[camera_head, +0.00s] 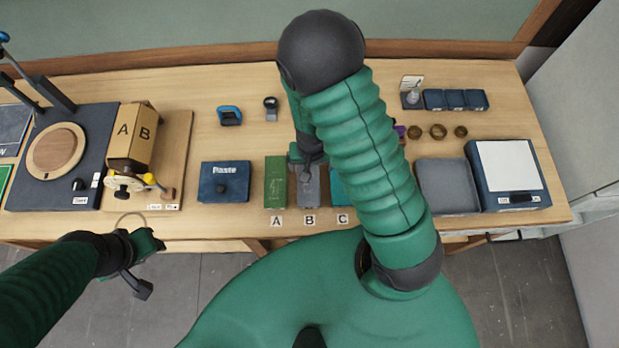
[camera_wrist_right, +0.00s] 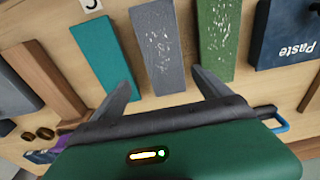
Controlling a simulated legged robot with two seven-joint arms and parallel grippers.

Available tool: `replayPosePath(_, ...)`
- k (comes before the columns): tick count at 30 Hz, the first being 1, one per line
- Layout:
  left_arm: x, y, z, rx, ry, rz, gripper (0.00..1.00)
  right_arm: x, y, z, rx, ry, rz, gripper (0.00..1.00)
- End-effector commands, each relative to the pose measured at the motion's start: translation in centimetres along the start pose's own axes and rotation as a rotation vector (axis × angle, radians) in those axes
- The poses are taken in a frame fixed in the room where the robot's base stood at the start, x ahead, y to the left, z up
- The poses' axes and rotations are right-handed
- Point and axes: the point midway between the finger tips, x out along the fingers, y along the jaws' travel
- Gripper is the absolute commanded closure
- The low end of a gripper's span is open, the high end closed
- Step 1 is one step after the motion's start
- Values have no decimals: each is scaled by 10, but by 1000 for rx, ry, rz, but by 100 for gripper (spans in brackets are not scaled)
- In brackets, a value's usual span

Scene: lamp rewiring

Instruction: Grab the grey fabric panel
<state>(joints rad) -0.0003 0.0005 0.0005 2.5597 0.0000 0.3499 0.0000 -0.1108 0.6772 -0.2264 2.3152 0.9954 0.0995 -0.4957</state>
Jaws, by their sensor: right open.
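The grey fabric panel (camera_head: 308,190) lies on the table above the label B, between a green panel (camera_head: 275,182) and a teal panel (camera_head: 338,190). My right gripper (camera_head: 309,168) is over its far end, partly hidden by my arm. In the right wrist view the grey panel (camera_wrist_right: 162,45), with white marks on it, runs between the two spread fingers of the right gripper (camera_wrist_right: 155,75). The jaws are open and nothing is held; contact with the panel cannot be made out. My left gripper (camera_head: 140,262) is off the table's front edge at lower left.
A blue Paste box (camera_head: 224,183) is left of the panels. A grey tray (camera_head: 447,187) and a scale-like box (camera_head: 508,175) stand at right. A small box marked A and B (camera_head: 130,138) stands at left. Small brass rings (camera_head: 438,131) lie behind the tray.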

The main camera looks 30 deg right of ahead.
Motion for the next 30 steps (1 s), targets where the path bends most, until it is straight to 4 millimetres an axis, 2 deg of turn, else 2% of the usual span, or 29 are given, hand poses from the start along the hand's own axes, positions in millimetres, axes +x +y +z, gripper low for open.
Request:
replayPosePath(6,20,0,5,-1,0,0,64,37,-6,15,1,-1,1,13)
replayPosePath(9,24,0,6,-1,0,0,64,50,-5,13,1,0,0,13)
replayPosePath(17,22,0,5,-1,0,0,64,51,-4,10,-1,-1,-2,14)
replayPosePath(30,23,0,5,-1,0,0,64,50,-6,12,-3,1,0,72)
